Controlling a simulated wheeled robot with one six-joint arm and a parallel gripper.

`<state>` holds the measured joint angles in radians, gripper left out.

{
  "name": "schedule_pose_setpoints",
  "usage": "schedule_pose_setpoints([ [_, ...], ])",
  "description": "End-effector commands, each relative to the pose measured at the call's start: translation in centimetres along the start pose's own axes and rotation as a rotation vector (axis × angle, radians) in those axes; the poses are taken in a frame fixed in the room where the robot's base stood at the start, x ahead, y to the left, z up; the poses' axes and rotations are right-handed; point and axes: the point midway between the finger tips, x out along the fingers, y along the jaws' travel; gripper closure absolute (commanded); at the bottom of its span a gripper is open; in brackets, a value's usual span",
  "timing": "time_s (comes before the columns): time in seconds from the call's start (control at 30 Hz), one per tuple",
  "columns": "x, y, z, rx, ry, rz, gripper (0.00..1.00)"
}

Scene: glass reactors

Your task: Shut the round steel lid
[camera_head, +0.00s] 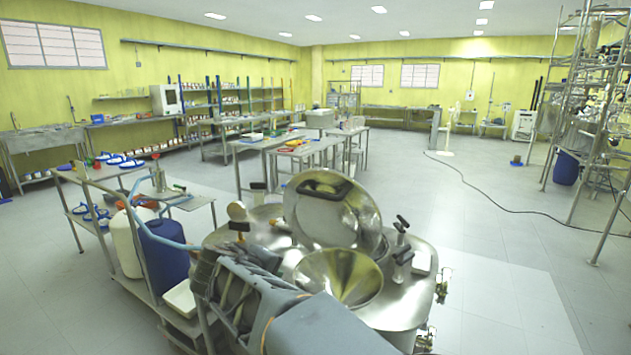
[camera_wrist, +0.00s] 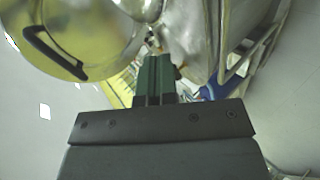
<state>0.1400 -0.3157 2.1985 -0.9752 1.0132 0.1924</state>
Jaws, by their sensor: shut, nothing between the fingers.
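The round steel lid (camera_head: 345,222) stands raised and tilted on the steel vessel top (camera_head: 405,305), its black handle (camera_head: 324,187) near its upper edge. A funnel-shaped steel opening (camera_head: 345,278) lies in front of it. In the wrist view, the lid (camera_wrist: 75,22) fills the upper left, with the black handle (camera_wrist: 52,55) across it. My gripper (camera_wrist: 154,58) is shut and empty, its green-dark fingers pointing up the picture, to the right of the lid and handle. I cannot tell whether they touch the lid. My fingertips are not clear in the head view.
Clamps with black knobs (camera_head: 402,222) stand on the vessel top, right of the lid. The floor to the right (camera_head: 500,245) is mostly clear.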

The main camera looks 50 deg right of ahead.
Motion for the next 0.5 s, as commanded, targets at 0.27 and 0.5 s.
schedule_pose_setpoints([
  [0.27,1.9,11.2,-3.8,-0.116,-0.020,0.536,1.00],
  [0.5,1.2,15.3,-5.9,-0.173,-0.008,0.755,1.00],
])
